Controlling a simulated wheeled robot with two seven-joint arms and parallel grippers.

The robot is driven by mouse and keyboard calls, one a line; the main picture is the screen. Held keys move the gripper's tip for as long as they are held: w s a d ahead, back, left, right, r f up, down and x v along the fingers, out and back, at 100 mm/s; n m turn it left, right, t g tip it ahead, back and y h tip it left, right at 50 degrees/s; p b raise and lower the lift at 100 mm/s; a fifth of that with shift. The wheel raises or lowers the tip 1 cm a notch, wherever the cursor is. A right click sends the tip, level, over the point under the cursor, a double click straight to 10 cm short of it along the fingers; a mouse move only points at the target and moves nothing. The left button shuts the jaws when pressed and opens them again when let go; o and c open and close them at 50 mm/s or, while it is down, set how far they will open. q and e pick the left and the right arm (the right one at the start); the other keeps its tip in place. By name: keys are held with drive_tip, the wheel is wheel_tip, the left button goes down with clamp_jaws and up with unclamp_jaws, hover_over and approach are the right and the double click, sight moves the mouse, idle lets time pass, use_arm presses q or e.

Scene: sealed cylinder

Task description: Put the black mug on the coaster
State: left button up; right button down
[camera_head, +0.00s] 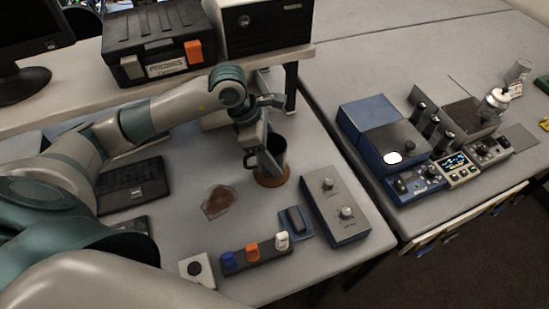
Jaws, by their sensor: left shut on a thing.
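The black mug (279,151) is upright at the middle of the near table. The round brown coaster (272,179) lies directly under it, mostly covered by the mug. I cannot tell whether the mug's base touches the coaster or hovers just above it. The fingertips are partly hidden against the mug. My right gripper is not in view.
A grey control box with knobs (335,208) stands right of the mug. A strip with blue, orange and white knobs (254,253) lies in front. A reddish translucent patch (218,202) lies to the left. A raised shelf (184,91) holding a black toolbox (157,42) runs behind.

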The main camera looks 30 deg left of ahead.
use_arm(q)
drive_tip(key=shift+f, duration=0.95)
drive_tip(key=shift+f+b, duration=0.1)
drive_tip(key=shift+b, duration=0.25)
drive_tip(key=o, duration=1.3)
